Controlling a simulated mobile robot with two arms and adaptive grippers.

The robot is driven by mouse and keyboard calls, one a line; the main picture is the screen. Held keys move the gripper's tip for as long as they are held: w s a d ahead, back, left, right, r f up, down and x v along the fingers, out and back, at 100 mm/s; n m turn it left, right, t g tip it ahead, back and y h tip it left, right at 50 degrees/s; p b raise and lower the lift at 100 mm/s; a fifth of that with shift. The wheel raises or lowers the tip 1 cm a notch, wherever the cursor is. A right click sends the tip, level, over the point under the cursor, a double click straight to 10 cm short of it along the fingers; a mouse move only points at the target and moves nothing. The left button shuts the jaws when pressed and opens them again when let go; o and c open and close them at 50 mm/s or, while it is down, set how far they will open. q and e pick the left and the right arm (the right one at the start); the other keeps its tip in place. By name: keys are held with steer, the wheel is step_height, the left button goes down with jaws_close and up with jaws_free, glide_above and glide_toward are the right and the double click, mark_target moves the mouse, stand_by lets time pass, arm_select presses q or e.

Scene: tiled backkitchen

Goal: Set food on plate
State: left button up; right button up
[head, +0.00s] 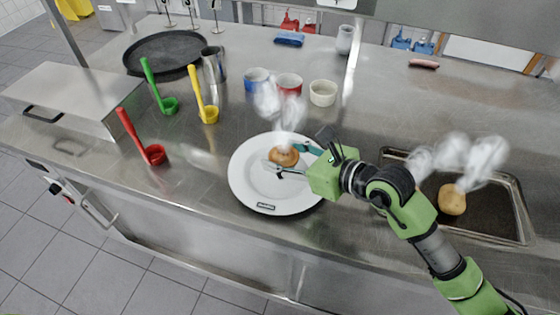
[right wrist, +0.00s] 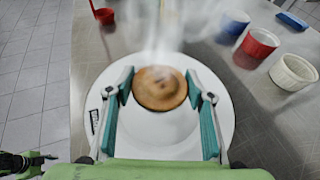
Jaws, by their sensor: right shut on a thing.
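A round brown steaming food item (head: 284,155) is over the white plate (head: 245,190). My right gripper (head: 284,161) is shut on this food, with a teal finger on each side. In the right wrist view the food (right wrist: 160,92) sits between the fingertips, over the plate (right wrist: 160,143). I cannot tell whether its underside touches the plate. A second round steaming food item (head: 452,199) lies in the dark metal tray (head: 490,230) at the right. A small green and black part of mine shows at the lower left of the right wrist view, perhaps my left gripper; its jaws are unclear.
Red (head: 153,153), green (head: 169,104) and yellow (head: 209,114) ladles stand left of the plate. Behind it are blue (head: 256,78), red (head: 289,84) and cream (head: 322,93) cups, a metal pitcher (head: 213,66) and a round black tray (head: 165,50). The counter's front edge is close.

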steer(key=shift+w+a+f, duration=0.2)
steer(key=shift+w+f, duration=0.2)
steer(key=shift+f, duration=0.1)
steer(key=shift+w+a+f, duration=0.2)
steer(key=shift+w+f, duration=0.15)
steer(key=shift+f, duration=0.15)
step_height(320, 180, down, 3)
steer(key=shift+w+p, duration=0.1)
steer(key=shift+p, duration=0.45)
steer(key=shift+f, duration=0.15)
steer(key=shift+f, duration=0.2)
steer(key=o, duration=0.6)
steer(key=shift+r, duration=0.1)
